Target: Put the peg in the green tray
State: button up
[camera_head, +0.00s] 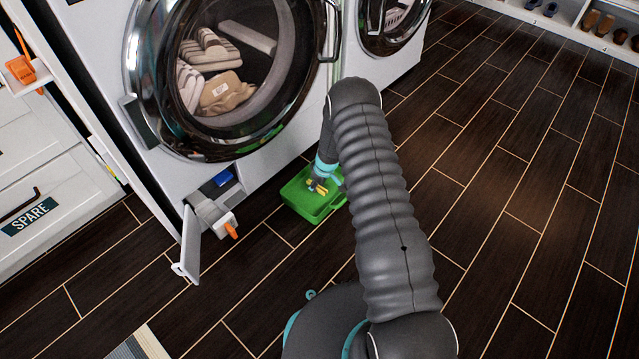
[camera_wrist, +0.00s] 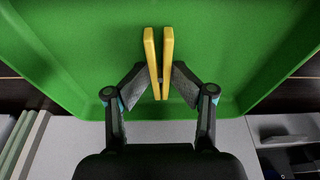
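The yellow peg (camera_wrist: 158,60) is between the two finger pads of my gripper (camera_wrist: 160,84), which touch it from both sides in the wrist view. In the head view the peg (camera_head: 317,187) shows as a small yellow spot at my gripper (camera_head: 320,184), over the green tray. The green tray (camera_head: 298,198) stands on the floor in front of the washing machines. Its green inside and rim (camera_wrist: 60,70) fill most of the wrist view. I cannot tell whether the peg touches the tray floor.
A washer (camera_head: 128,110) with laundry inside stands behind the tray. Its low flap (camera_head: 190,247) is open, and a grey part with an orange end (camera_head: 231,230) sticks out left of the tray. The dark floor (camera_head: 520,190) at right is clear.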

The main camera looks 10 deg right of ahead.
jog(key=v, duration=1.2)
notch_tip(320, 180, up, 16)
jog(key=m, duration=0.1)
send_over(323, 190)
jog(key=s+a, duration=0.1)
jog(key=s, duration=0.1)
jog(key=s+a+r+m+t, duration=0.1)
jog(key=s+r, duration=0.3)
jog(key=r, duration=0.4)
jog(key=s+a+r+m+t, duration=0.1)
jog(key=s+r, duration=0.3)
jog(key=r, duration=0.5)
jog(key=s+r+m, duration=0.1)
jog(key=s+r, duration=0.3)
jog(key=s, duration=0.5)
jog(key=s+d+r+m+t+h, duration=0.1)
jog(key=s+r, duration=0.3)
jog(key=s, duration=0.5)
jog(key=s+d+r+m, duration=0.1)
jog(key=s+r, duration=0.3)
jog(key=s, duration=0.6)
jog(key=shift+r+m+h, duration=0.2)
jog(key=shift+m+h, duration=0.2)
jog(key=shift+m, duration=0.5)
jog(key=shift+s, duration=0.15)
